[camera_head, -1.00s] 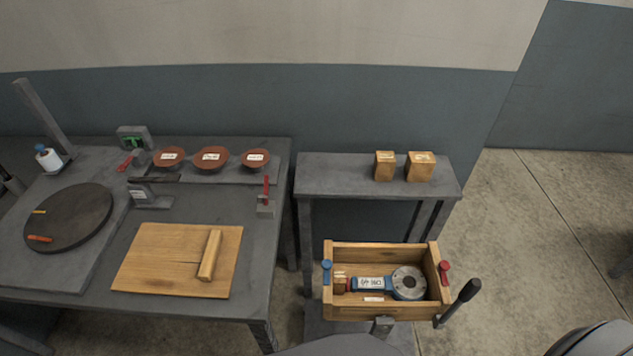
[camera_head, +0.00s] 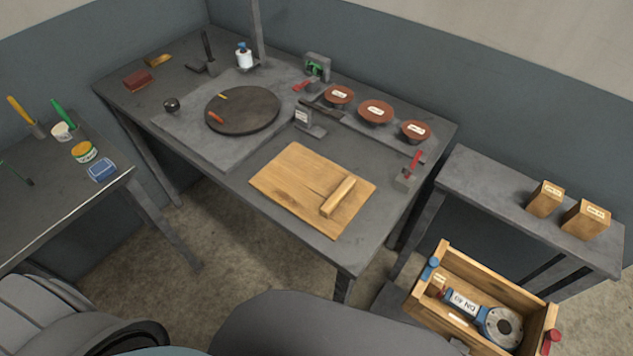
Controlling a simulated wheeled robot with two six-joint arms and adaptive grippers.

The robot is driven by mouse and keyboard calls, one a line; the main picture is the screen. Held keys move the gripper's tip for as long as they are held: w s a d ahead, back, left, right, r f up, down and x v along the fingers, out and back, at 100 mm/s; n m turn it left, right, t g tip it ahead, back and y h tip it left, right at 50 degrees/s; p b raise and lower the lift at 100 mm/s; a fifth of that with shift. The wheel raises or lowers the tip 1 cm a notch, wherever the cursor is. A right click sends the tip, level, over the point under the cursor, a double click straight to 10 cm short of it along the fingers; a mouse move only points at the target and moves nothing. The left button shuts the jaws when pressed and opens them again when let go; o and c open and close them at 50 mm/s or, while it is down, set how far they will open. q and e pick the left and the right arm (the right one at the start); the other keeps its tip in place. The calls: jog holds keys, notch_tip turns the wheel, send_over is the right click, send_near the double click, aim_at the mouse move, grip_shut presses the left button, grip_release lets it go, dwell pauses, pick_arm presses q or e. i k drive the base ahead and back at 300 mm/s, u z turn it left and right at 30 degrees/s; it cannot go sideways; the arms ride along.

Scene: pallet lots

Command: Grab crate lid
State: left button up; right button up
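The crate lid (camera_head: 296,183) is a flat wooden board with a raised wooden bar (camera_head: 338,197) across it. It lies flat on the front right part of the grey workbench. The open wooden crate (camera_head: 415,305) stands at the lower right, with a blue clamp on its left and a red one on its right. Inside it lies a blue tool (camera_head: 469,306) with a round grey flange and a white label. Grey rounded parts of my own body show along the bottom edge. Neither gripper can be seen.
A round dark turntable (camera_head: 243,118) and several red-brown bowls (camera_head: 375,112) sit on the workbench. A red-handled clamp (camera_head: 409,172) stands right of the lid. Two small wooden blocks (camera_head: 585,220) stand on a shelf at the right. A side table (camera_head: 35,215) stands left.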

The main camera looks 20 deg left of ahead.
aim_at(323, 195)
jog(key=u, duration=0.05)
jog(key=k, duration=1.15)
jog(key=z, duration=0.65)
jog(key=i, duration=1.2)
jog(key=u, duration=0.6)
